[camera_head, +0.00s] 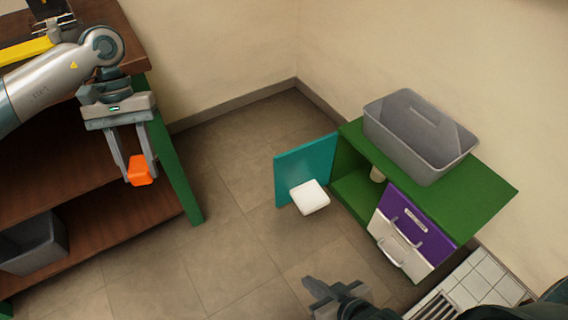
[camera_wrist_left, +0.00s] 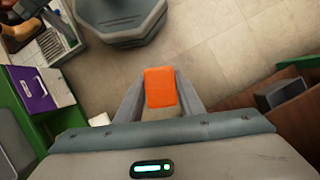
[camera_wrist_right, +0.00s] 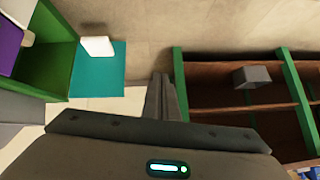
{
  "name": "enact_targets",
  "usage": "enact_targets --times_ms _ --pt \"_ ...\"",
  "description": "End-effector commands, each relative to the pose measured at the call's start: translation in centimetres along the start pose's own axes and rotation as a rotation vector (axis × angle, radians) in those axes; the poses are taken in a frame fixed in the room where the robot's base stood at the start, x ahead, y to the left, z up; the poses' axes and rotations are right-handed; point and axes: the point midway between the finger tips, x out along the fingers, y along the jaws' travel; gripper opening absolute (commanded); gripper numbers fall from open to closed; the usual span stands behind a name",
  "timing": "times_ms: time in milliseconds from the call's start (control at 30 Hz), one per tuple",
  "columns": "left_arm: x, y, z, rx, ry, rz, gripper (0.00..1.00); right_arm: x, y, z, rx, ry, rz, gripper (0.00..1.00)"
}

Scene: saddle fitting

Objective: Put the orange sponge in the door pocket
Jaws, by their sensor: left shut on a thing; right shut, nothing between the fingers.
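The orange sponge (camera_head: 141,170) is between the fingers of my left gripper (camera_head: 140,181), held in the air in front of the brown shelf unit. It also shows between the fingertips in the left wrist view (camera_wrist_left: 160,87). The teal door (camera_head: 292,167) of the green cabinet stands open. The door pocket, a white box (camera_head: 310,197), is on the door's face; its inside cannot be made out. It shows in the right wrist view too (camera_wrist_right: 97,46). The sponge is well left of the pocket. My right gripper (camera_head: 310,287) is shut and empty, below the pocket in the head view.
The green cabinet (camera_head: 484,190) carries a grey bin (camera_head: 413,147) on top and has a purple drawer (camera_head: 412,221) and a white drawer (camera_head: 390,246). The brown shelf unit (camera_head: 70,170) with green posts holds a grey box (camera_head: 35,246). Bare floor (camera_head: 225,200) lies between shelf and cabinet.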

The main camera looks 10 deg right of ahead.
Motion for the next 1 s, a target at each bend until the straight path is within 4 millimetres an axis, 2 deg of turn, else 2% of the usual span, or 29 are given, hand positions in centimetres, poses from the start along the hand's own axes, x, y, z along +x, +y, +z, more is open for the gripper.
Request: enact_targets --times_ms 500,633,767,867,1000 --pt "0.0 0.0 0.0 0.0 0.0 0.0 0.14 0.0 -0.1 0.3 0.003 -0.005 0.0 0.0" --pt "0.5 0.0 -0.2 0.0 0.0 0.0 0.14 0.9 0.3 0.3 0.0 0.009 0.003 0.0" --pt "1.7 0.0 -0.7 0.0 0.0 0.0 0.14 3.5 1.3 0.2 -0.008 0.051 0.01 0.0" --pt "3.1 0.0 -1.3 0.0 0.0 0.0 0.14 6.7 2.5 -0.1 -0.016 0.106 0.019 0.0" --pt "5.8 0.0 -2.4 0.0 0.0 0.0 0.14 12.6 5.2 -1.0 -0.034 0.218 0.035 0.0"
